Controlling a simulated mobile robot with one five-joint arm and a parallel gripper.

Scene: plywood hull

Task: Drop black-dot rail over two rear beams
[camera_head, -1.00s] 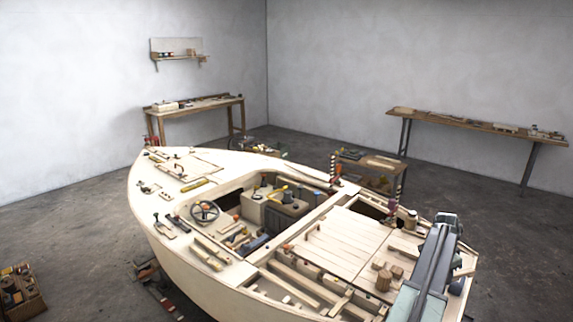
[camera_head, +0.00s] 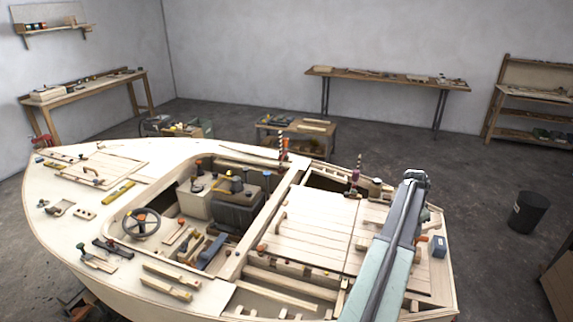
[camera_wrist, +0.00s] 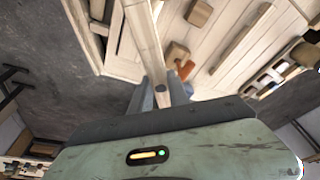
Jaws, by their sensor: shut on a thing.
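My gripper (camera_wrist: 161,95) is shut on a pale wooden rail (camera_wrist: 145,35) in the wrist view. A dark round dot shows on the rail's near end, between the fingers. The rail runs up and out of the top of the picture, so its far end is hidden. In the head view my arm reaches over the boat's right part, and the gripper and rail cannot be made out. Pale crosswise beams (camera_head: 290,284) lie in the open bay of the hull, left of my arm. I cannot tell which are the two rear beams.
Slatted deck panels (camera_head: 313,228) lie beyond the bay. A steering wheel (camera_head: 142,224) and loose tools lie further left on the boat. In the wrist view, small wooden blocks (camera_wrist: 176,53) and an orange piece (camera_wrist: 185,69) lie near the rail.

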